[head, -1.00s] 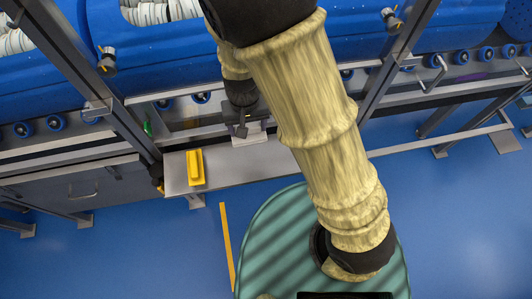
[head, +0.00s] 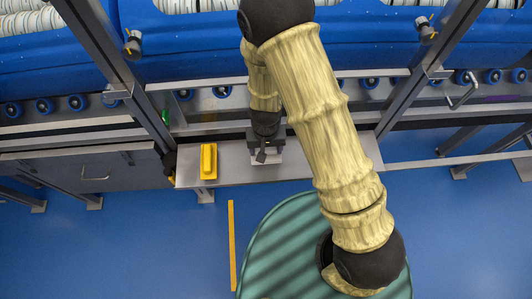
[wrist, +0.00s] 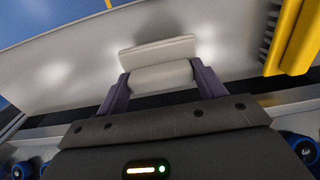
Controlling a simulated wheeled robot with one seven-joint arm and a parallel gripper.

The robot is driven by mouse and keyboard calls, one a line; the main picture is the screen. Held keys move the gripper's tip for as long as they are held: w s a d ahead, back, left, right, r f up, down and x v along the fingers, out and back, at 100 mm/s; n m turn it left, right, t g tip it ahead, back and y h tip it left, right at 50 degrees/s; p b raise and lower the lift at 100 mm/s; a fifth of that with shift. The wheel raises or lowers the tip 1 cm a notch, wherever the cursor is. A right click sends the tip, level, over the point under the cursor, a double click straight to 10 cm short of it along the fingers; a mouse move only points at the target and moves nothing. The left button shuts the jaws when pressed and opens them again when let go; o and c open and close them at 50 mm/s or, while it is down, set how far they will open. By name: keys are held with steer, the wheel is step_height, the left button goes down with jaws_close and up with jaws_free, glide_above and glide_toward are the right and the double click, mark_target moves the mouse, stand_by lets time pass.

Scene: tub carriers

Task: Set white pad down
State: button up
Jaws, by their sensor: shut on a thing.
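The white pad (wrist: 160,58) is between the two purple fingers of my gripper (wrist: 154,84) in the wrist view, and the gripper is shut on it. In the head view my gripper (head: 266,146) points down over the grey shelf (head: 320,158), and only a pale bit of the pad shows beneath it. The pad is over or at the shelf surface; I cannot tell whether it touches.
A yellow brush (head: 208,162) with dark bristles stands on the shelf to the left of my gripper; it also shows in the wrist view (wrist: 295,38). Blue tubs (head: 190,45) and rollers line the back. The shelf right of my gripper is clear.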

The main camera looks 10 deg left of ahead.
mark_target(266, 149)
steer(key=shift+f, duration=1.9)
steer(key=o, duration=0.9)
step_height(266, 149, up, 12)
steer(key=shift+r+p, duration=0.1)
steer(key=shift+p, duration=0.3)
